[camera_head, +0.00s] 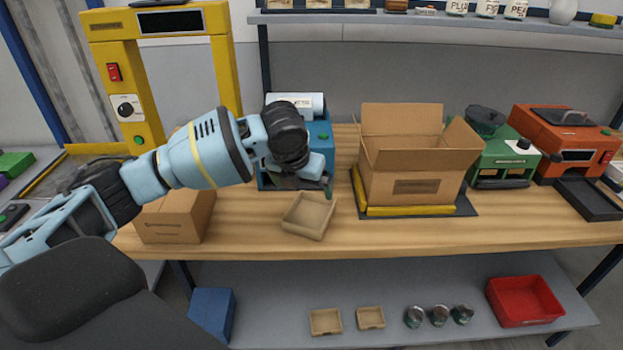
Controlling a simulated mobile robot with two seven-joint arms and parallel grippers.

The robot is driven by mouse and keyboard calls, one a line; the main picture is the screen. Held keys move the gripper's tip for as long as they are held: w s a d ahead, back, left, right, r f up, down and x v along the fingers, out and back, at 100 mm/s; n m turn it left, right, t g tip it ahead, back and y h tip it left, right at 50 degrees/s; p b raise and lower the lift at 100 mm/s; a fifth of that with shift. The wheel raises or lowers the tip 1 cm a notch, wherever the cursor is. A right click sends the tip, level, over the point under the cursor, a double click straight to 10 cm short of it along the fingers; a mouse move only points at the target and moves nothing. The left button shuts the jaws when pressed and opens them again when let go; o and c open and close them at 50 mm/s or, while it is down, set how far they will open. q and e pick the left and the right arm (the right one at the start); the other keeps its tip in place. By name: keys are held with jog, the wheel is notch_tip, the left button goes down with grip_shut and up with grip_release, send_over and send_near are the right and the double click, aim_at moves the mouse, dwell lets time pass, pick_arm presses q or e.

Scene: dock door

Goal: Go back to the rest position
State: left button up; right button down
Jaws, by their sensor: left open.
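My left arm comes in from the left, raised over the left part of the wooden bench (430,232). My left gripper (312,192) is at its end, open, in front of the blue machine (322,135) and above and behind a shallow tan tray (309,216). Nothing shows between its fingers, though they are small and partly dark against the machine. My right gripper is not in view.
An open cardboard box (402,178) stands mid-bench on a yellow-edged dark platform. A closed box (173,218) sits at left, partly behind my arm. Green (503,160) and orange (565,140) machines stand at right. A red bin (525,300) is on the lower shelf.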

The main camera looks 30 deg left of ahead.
pick_arm(q)
jog(key=s+d+f+n+g+h, duration=0.1)
jog(key=s+d+f+n+h, duration=0.1)
jog(key=s+d+f+n, duration=0.8)
jog(key=s+d+f+n+h, duration=0.1)
jog(key=s+d+f+n, duration=0.5)
jog(key=s+f, duration=0.5)
jog(key=s+a+f+n+g+y, duration=0.1)
jog(key=s+a+n, duration=0.3)
jog(key=s+n, duration=0.5)
jog(key=s+a+f+n+g+y, duration=0.1)
jog(key=s+a+n, duration=0.2)
jog(key=s+n, duration=0.6)
jog(key=w+d+f+m+t, duration=0.1)
jog(key=f+t, duration=0.2)
jog(key=f, duration=0.1)
jog(key=w+d+f+t+h, duration=0.1)
jog(key=w+f+t, duration=0.1)
jog(key=f+t, duration=0.2)
jog(key=shift+w+d+f+m+h, duration=0.3)
jog(key=shift+f+m, duration=0.1)
jog(key=shift+f, duration=0.35)
